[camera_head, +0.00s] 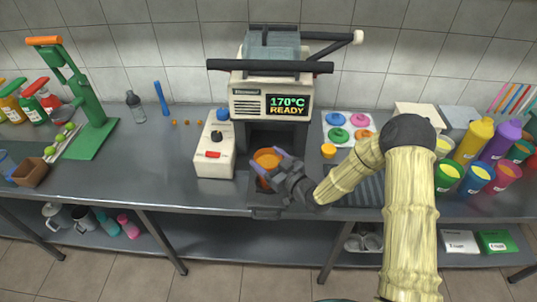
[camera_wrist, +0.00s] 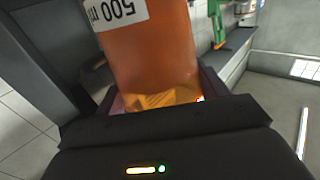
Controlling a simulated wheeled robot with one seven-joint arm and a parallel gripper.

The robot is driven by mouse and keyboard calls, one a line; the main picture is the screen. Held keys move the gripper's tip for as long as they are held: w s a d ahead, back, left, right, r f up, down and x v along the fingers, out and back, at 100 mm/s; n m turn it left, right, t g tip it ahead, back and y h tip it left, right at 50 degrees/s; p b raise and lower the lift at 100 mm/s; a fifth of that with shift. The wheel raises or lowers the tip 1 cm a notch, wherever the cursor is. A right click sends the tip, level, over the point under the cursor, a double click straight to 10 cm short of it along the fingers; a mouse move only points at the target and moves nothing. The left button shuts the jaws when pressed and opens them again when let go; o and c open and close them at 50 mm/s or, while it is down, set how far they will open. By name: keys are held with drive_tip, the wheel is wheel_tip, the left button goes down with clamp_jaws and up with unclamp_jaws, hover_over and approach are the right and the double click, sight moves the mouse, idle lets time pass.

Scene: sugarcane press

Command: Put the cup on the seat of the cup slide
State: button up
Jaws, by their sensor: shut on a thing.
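An orange cup (camera_head: 267,158) stands roughly upright in front of the dark opening of the press in the head view. My gripper (camera_head: 268,167) is shut on it, with pale purple fingers at its sides. In the wrist view the cup (camera_wrist: 150,50) fills the upper middle, and its white label reads 500 ml upside down. The dark cup slide (camera_head: 266,212) seems to be the ledge at the front of the press, below the cup. My gripper and the cup hide most of its seat. I cannot tell whether the cup touches it.
The press (camera_head: 270,85) stands behind the cup and shows 170°C READY. A white control box (camera_head: 214,150) with a red switch is close on the left. Colored lids (camera_head: 338,135) lie to the right, behind my arm. Colored cups (camera_head: 475,178) stand farther right.

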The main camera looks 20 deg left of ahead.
drive_tip(key=o, duration=1.6)
drive_tip(key=b+v, duration=0.2)
drive_tip(key=v, duration=1)
drive_tip(key=shift+b, duration=0.3)
